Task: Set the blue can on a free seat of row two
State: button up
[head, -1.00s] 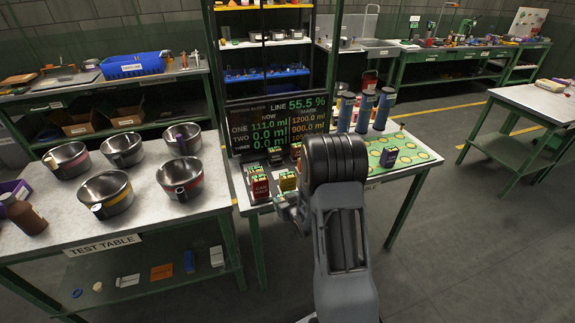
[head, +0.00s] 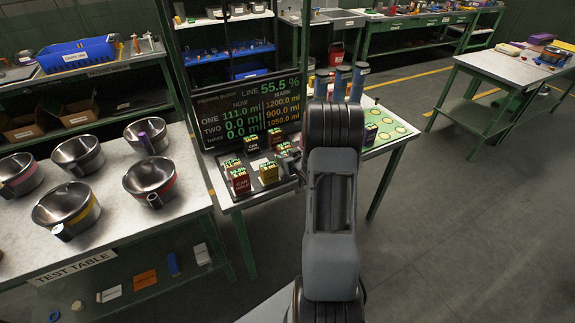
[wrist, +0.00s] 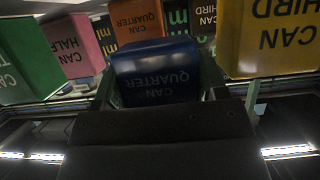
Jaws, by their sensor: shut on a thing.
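The blue can (wrist: 158,70), lettered CAN QUARTER, sits between the fingers of my gripper (wrist: 158,88) in the wrist view. My gripper is shut on it. Orange (wrist: 138,20), pink (wrist: 72,45), green (wrist: 25,60) and yellow (wrist: 268,38) cans show around it, their lettering upside down. In the head view my arm hides the held can and most of the gripper. I cannot tell which seats are row two.
A display (head: 250,110) behind the cans reads ONE 111.0 ml, TWO 0.0 ml, THREE 0.0 ml. A dark can (head: 371,133) stands by a green board with yellow circles (head: 395,130). Metal pots (head: 150,178) fill the test table at left.

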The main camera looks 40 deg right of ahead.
jog(key=shift+f, duration=1.95)
jog(key=shift+f, duration=0.2)
jog(key=o, duration=0.7)
jog(key=shift+o, duration=0.2)
jog(key=shift+r, duration=0.2)
